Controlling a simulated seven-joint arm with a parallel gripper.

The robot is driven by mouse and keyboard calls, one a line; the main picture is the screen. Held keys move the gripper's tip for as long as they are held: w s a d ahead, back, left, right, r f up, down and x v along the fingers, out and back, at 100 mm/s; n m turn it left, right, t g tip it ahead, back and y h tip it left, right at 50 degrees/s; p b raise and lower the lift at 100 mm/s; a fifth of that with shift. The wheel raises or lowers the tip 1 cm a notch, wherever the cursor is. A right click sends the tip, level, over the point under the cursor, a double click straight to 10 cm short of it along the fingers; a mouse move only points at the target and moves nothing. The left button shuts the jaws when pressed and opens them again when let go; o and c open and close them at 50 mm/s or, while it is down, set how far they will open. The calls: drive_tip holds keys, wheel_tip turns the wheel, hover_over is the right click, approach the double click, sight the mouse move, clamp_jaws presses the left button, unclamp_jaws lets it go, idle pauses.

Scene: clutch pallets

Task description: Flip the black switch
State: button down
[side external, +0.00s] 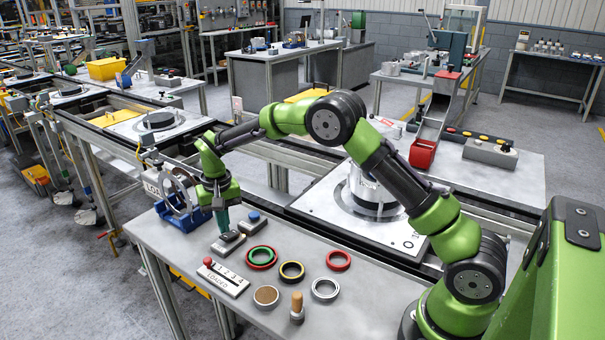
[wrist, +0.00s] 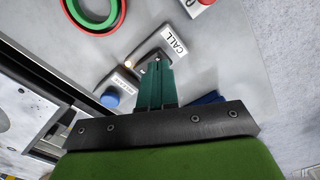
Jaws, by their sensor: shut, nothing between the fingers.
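A small grey box (side external: 226,244) stands on the near table in the side view. The wrist view shows it as a dark-grey box with a white CALL label (wrist: 174,40) and a small glowing light (wrist: 128,64). A dark part, likely the black switch (side external: 230,236), shows on its top in the side view. My gripper (side external: 223,230) points down at this box with its green fingers together and nothing between them. In the wrist view my gripper's fingertips (wrist: 157,62) overlap the box and hide part of its top. I cannot tell whether they touch the switch or which way it is set.
A box with a blue button (side external: 253,218) stands close beside it. A blue stand with a metal ring (side external: 181,205) is to the left. Several rings, including a red and green pair (side external: 261,257), a red-knobbed label strip (side external: 223,278) and a wooden-handled stamp (side external: 297,305) lie in front.

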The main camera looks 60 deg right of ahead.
sight(229, 239)
drive_tip(key=shift+f, duration=1.1)
idle(0.4)
drive_tip(key=shift+r, duration=0.15)
drive_tip(key=shift+r, duration=3.45)
drive_tip(key=shift+s+f+n, duration=0.3)
drive_tip(key=shift+s+f, duration=0.4)
drive_tip(key=shift+f, duration=0.05)
drive_tip(key=s+r+t, duration=0.2)
drive_tip(key=s+r, duration=0.3)
drive_tip(key=s, duration=0.4)
drive_tip(key=s+r+n+t+y, duration=0.1)
drive_tip(key=s+r, duration=0.4)
drive_tip(key=s, duration=0.5)
drive_tip(key=s+r+t+y, duration=0.1)
drive_tip(key=s+r+t, duration=0.3)
drive_tip(key=s, duration=0.5)
drive_tip(key=shift+s+a+r, duration=0.2)
drive_tip(key=shift+s+r, duration=0.05)
drive_tip(key=shift+r, duration=0.65)
